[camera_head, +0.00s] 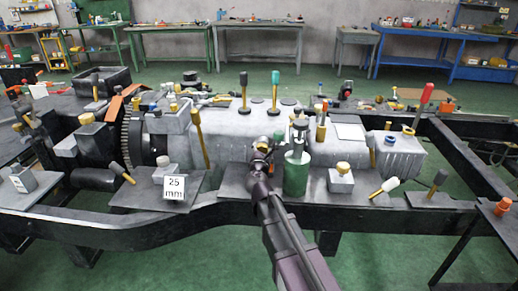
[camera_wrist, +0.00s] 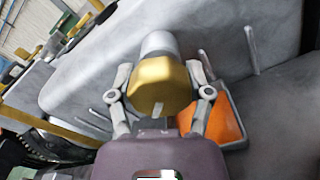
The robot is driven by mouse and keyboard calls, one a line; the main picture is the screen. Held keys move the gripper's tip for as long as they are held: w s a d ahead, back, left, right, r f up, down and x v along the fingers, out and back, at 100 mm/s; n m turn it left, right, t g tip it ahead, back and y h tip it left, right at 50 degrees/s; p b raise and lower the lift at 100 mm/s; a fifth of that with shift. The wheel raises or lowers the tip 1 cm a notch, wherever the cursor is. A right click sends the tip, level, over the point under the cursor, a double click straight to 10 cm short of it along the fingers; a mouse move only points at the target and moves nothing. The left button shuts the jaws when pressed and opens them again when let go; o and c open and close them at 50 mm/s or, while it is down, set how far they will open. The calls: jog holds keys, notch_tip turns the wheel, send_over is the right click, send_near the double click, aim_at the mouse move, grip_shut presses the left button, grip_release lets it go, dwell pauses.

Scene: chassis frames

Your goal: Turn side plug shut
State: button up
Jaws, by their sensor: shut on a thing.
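The side plug, a yellow-brown knob (camera_wrist: 162,82) on a light grey round stem, sits on the side of the grey casing in the wrist view. My gripper (camera_wrist: 161,88) has one finger on each side of the knob and is shut on it. In the head view my gripper (camera_head: 261,150) reaches the front side of the long grey casing (camera_head: 232,128), left of the green cup. The plug is mostly hidden there by my gripper. I cannot tell how far the plug is turned.
A green cup (camera_head: 296,176) stands close right of my arm. A yellow-topped grey block (camera_head: 341,178) stands further right. A "25 mm" sign (camera_head: 174,188) stands left on a dark plate. An orange-faced piece (camera_wrist: 226,120) lies close to the right finger. Upright levers (camera_head: 275,90) rise from the casing top.

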jog(key=shift+m, duration=1.2)
jog(key=o, duration=1.1)
jog(key=shift+a, duration=0.1)
jog(key=shift+o, duration=0.2)
jog(key=s, duration=1.2)
jog(key=shift+a, duration=0.1)
